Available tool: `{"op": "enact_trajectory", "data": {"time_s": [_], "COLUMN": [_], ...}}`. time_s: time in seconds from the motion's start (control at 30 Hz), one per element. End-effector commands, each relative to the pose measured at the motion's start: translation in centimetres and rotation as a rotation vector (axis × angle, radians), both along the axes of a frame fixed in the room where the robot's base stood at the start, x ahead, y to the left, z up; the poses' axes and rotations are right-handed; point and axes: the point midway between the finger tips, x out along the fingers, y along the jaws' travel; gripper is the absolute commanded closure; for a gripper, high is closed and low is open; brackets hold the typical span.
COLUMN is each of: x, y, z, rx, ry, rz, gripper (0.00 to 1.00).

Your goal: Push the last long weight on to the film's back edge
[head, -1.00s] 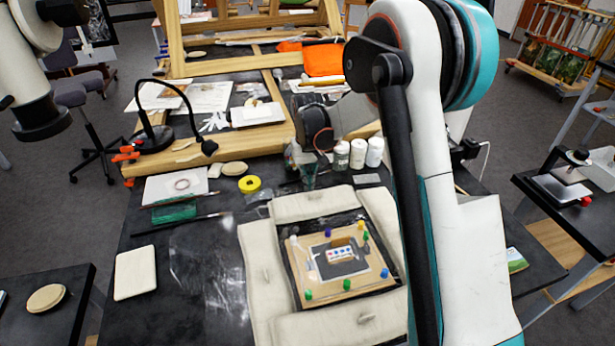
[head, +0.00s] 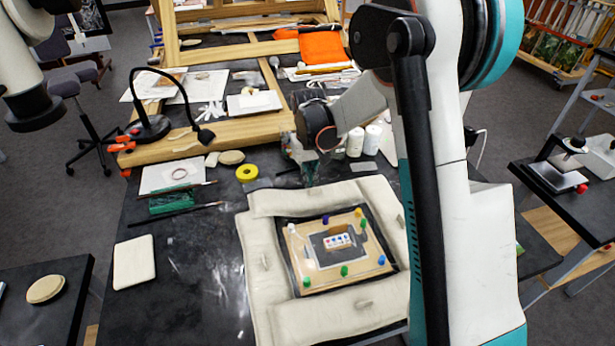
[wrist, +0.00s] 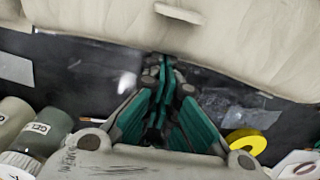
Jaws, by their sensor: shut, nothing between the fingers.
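The board (head: 295,250) with its small coloured pins is framed by long cream weights. The back weight (head: 315,198) lies along the board's far side, its ends near the left weight (head: 258,275) and the right weight (head: 385,215). The front weight (head: 340,315) lies nearest me. The clear film is hard to make out; dark, shiny margins show around the board. My gripper (head: 308,175) is shut and empty, low behind the back weight. In the wrist view its teal fingertips (wrist: 164,62) meet the edge of a cream weight (wrist: 235,35); firm contact cannot be told.
A lamp (head: 150,125) is at back left. A cream pad (head: 134,262) lies left; the table between it and the weights looks clear.

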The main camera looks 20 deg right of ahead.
Motion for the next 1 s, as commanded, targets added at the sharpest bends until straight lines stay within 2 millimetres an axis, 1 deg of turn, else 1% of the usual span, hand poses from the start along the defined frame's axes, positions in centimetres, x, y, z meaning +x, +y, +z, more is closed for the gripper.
{"op": "enact_trajectory", "data": {"time_s": [0.17,0.27,0.37,0.73,0.83,1.0], "x": [0.0,0.0,0.1,0.2,0.3,0.2], "y": [0.0,0.0,0.0,-0.1,-0.1,-0.1], "z": [0.3,1.0,2.3,8.7,9.7,10.1], "rx": [0.000,0.000,0.000,0.000,0.000,0.000], "ry": [0.000,0.000,0.000,0.000,0.001,0.000], "rz": [0.000,0.000,0.000,0.000,0.000,0.000], "gripper": [1.00,1.00,1.00,1.00,1.00,1.00]}}
